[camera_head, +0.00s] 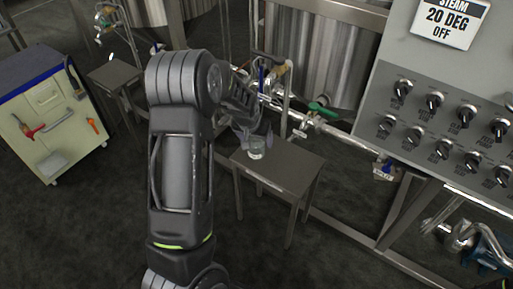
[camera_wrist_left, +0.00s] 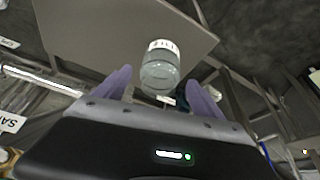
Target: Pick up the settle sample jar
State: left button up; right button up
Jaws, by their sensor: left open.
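The settle sample jar (camera_head: 257,148) is a small clear glass jar standing on a small grey metal table (camera_head: 290,165). In the left wrist view the jar (camera_wrist_left: 160,68) has a white label and sits just beyond and between my purple fingertips. My left gripper (camera_head: 256,140) is at the jar in the head view, partly hidden by its own arm. In the left wrist view my left gripper (camera_wrist_left: 158,88) is open, with a finger on either side of the jar's near end. Whether either finger touches the glass cannot be told. My right gripper is not in view.
Pipes with a green-handled valve (camera_head: 322,110) run behind the table, below a steel tank (camera_head: 325,55). A control panel (camera_head: 450,110) with several knobs stands at right. A tool cabinet (camera_head: 55,120) stands at left. The table's right part is bare.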

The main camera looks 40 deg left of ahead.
aim_at(256, 141)
pick_arm(q)
jog(key=b+x, duration=0.1)
jog(key=x, duration=0.3)
jog(key=shift+s+d+f, duration=0.1)
jog(key=shift+s+f, duration=0.05)
jog(key=shift+f, duration=0.05)
jog(key=shift+w+f, duration=0.25)
jog(key=shift+f, duration=0.2)
jog(key=c, duration=1.5)
